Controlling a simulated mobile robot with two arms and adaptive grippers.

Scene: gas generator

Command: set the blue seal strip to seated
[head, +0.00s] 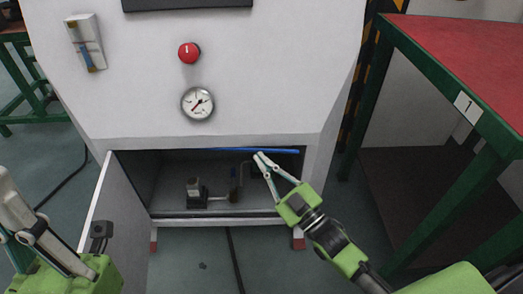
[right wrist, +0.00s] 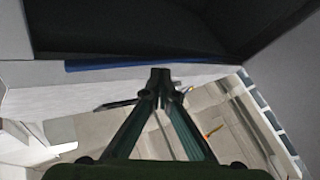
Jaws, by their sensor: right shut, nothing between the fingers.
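The blue seal strip (head: 270,150) runs along the top edge of the open compartment at the foot of the white cabinet. It also shows in the right wrist view as a blue bar (right wrist: 120,63) along a pale edge. I cannot tell whether it lies flush. My right gripper (head: 260,157) is shut and empty, its tips just below the strip in the head view. My left gripper (head: 25,215) is partly in view at the lower left, near the open door.
The compartment door (head: 103,205) hangs open on the left. Inside the compartment is a small dark fitting (head: 196,192) with pipes. A pressure gauge (head: 197,103) and a red button (head: 189,52) sit above. A red-topped table (head: 470,50) stands right.

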